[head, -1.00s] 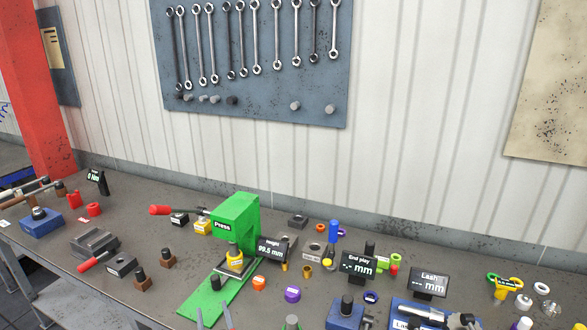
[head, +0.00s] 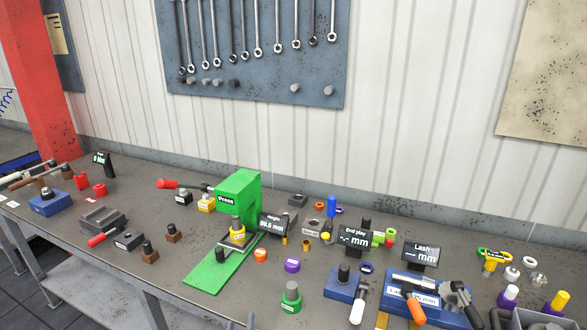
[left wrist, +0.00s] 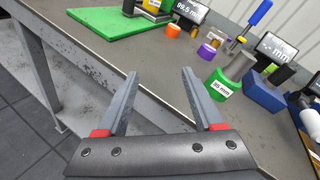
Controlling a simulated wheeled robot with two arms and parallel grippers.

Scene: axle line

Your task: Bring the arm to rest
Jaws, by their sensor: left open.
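My left gripper (left wrist: 160,75) is open and empty in the left wrist view. Its two grey fingers, with red bases, are spread above the bench's front edge, apart from the parts on the bench. The green ring part marked 95 mm (left wrist: 222,85) stands beyond the right finger. The green press plate (left wrist: 115,22) lies beyond the left finger. My right gripper is not in view.
The green press (head: 238,195) stands mid-bench. Blue fixtures (head: 345,282), displays (head: 356,242) and loose parts crowd the right. Red and brown parts lie left. The bench's front strip is bare left of the press plate (head: 205,282). Wrenches hang on the wall board (head: 250,85).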

